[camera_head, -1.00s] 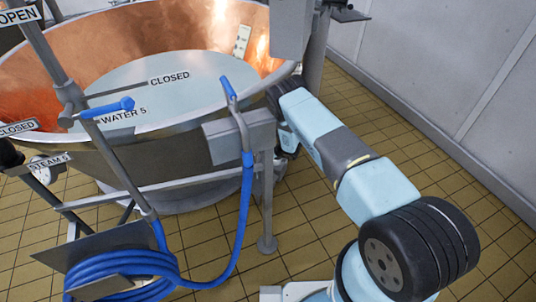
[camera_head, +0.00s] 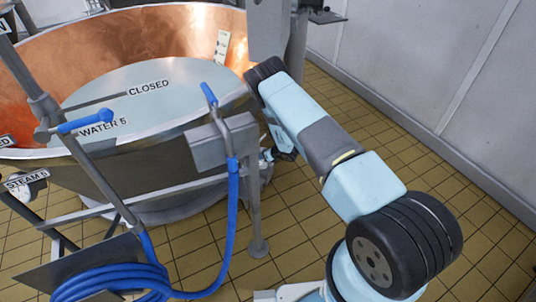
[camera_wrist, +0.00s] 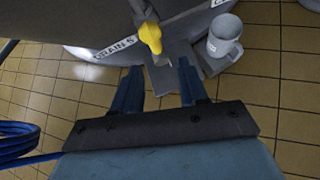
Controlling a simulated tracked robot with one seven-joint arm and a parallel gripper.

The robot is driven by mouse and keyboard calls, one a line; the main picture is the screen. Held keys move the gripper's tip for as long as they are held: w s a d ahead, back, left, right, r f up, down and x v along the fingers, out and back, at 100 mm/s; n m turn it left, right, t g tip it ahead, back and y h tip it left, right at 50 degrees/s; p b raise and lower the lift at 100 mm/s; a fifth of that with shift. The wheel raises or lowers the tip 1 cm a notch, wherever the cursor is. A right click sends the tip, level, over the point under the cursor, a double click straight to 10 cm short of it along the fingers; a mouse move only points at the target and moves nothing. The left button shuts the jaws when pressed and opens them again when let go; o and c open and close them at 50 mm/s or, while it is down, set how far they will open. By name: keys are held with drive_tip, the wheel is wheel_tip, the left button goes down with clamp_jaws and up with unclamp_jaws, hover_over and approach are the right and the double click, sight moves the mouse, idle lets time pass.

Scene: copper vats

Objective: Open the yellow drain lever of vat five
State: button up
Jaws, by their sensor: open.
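The yellow drain lever (camera_wrist: 151,38) shows in the wrist view at the vat's side, just beyond my fingertips. Its thick yellow end points toward me. The lever is slightly left of the middle of the gap and appears clear of the fingers. Vat five (camera_head: 115,38), copper inside, fills the left of the head view. The lever is not visible there, and my arm partly hides the gripper.
A blue hose (camera_head: 232,210) hangs from a bracket and coils at lower left. A grey box (camera_head: 207,145) and steel leg (camera_head: 255,215) stand left of my arm. Tiled floor (camera_head: 330,215) is open at right.

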drive_tip(key=v, duration=0.4)
drive_tip(key=shift+s+d+r, duration=0.1)
drive_tip(key=shift+d+r, duration=0.05)
drive_tip(key=shift+r, duration=0.05)
